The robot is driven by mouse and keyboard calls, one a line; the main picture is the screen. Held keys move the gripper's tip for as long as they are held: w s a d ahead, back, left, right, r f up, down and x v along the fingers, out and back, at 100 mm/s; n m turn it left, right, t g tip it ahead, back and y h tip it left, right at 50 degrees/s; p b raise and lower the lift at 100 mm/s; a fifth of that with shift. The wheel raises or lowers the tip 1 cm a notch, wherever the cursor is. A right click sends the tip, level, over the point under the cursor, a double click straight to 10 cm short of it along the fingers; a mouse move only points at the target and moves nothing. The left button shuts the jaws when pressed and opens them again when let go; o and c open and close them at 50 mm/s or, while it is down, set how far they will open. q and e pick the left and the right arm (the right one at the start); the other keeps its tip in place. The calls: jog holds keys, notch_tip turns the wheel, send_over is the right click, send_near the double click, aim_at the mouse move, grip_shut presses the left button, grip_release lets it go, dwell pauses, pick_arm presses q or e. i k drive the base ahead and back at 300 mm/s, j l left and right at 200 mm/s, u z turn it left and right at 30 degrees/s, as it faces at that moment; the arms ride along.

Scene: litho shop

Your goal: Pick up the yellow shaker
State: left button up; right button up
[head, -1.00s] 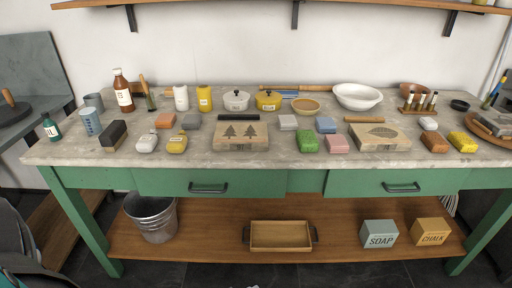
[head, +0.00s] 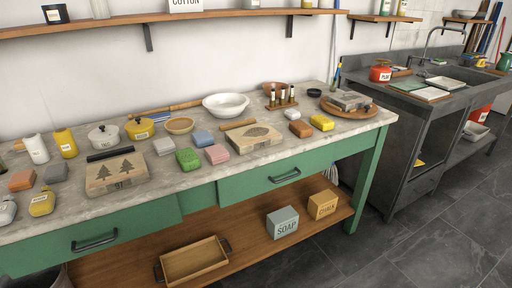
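A yellow upright cylinder (head: 65,143) with a small pale label, likely the yellow shaker, stands at the back left of the worktop in the head view. A similar white cylinder (head: 37,149) stands just left of it. A smaller yellow container (head: 42,203) with a label sits near the front left edge of the worktop. Neither of my grippers is in view.
The grey worktop (head: 330,137) of the green bench holds blocks, two lidded pots, a white bowl (head: 226,105) and two carved printing blocks. A shelf (head: 220,15) runs above. A dark sink unit (head: 405,110) stands at right, with open floor before it.

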aim_at(63, 137)
jog(key=u, duration=1.35)
